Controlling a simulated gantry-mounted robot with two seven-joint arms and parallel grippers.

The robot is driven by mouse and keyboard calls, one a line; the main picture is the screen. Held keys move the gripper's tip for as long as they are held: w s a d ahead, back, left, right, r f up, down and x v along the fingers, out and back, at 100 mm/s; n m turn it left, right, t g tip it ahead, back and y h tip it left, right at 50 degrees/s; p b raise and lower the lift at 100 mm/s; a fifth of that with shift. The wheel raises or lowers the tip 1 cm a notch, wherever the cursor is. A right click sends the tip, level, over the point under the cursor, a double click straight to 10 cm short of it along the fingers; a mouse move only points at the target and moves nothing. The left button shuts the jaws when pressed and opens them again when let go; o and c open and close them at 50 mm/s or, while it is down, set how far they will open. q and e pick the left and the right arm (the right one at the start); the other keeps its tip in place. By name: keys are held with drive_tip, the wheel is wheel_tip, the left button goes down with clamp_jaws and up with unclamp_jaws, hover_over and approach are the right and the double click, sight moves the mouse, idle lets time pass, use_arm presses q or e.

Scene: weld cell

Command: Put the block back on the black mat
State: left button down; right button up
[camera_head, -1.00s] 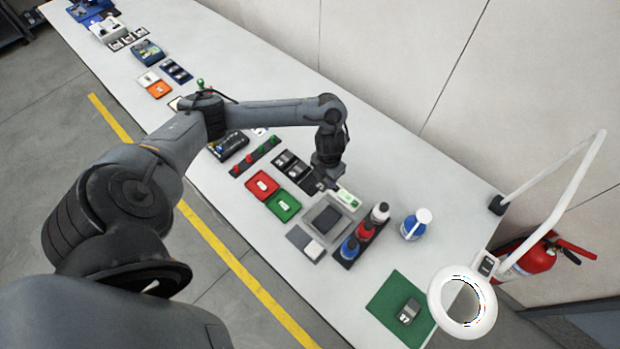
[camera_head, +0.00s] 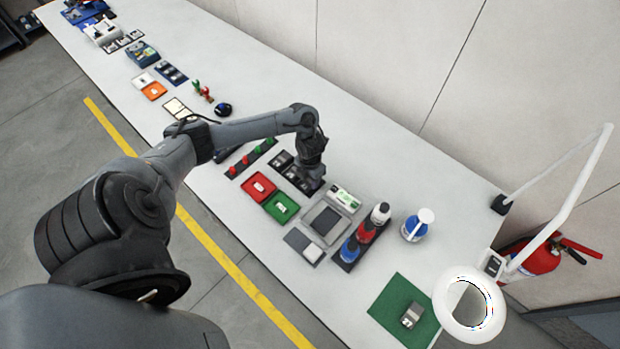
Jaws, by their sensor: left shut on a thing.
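My left gripper (camera_head: 311,187) points down over the right one of two small black holders (camera_head: 281,160) on the bench. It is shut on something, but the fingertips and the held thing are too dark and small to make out. A dark grey-black mat (camera_head: 295,237) lies in front of a grey tray (camera_head: 312,222). A whitish block (camera_head: 313,252) sits at the mat's right end, apart from my gripper. I cannot tell whether this is the task's block. My right gripper is not in view.
Red (camera_head: 259,187) and green (camera_head: 281,207) trays lie left of the gripper. A white-green box (camera_head: 345,198) and a bottle rack (camera_head: 346,258) stand to the right. Beyond are a blue bottle (camera_head: 414,230), a green mat (camera_head: 391,314) and a ring lamp (camera_head: 447,299).

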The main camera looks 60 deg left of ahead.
use_arm(q)
drive_tip(key=shift+f, duration=0.2)
drive_tip(key=c, duration=0.7)
unclamp_jaws()
drive_tip(key=shift+r, duration=0.1)
drive_tip(key=shift+r, duration=0.65)
wheel_tip(320, 180, up, 11)
drive_tip(key=p, duration=0.3)
